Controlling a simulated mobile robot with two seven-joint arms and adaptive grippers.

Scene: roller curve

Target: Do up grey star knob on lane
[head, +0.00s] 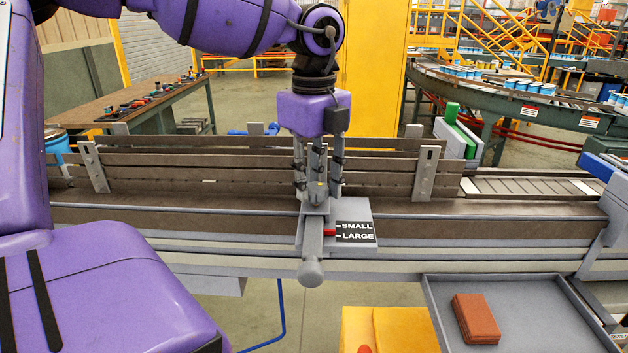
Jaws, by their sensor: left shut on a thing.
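My left gripper (317,188) comes down from above over the lane's front side, fingers pointing down. It is shut on the grey star knob, which its fingers mostly hide. Just below is a grey block with a round-ended grey handle (312,262) pointing toward me. Beside it, a grey plate (362,210) carries a black label (356,232) reading SMALL and LARGE. A small red pointer (330,232) sits at the label's left edge, between the two marks. The lane (200,225) runs left to right with brown guide rails (230,160). My right gripper is out of view.
A grey tray (520,320) with a stack of reddish-brown pieces (475,318) is at the lower right, next to a yellow box (390,330). A green and white block (458,132) stands behind the lane at right. A workbench (130,105) is at the back left.

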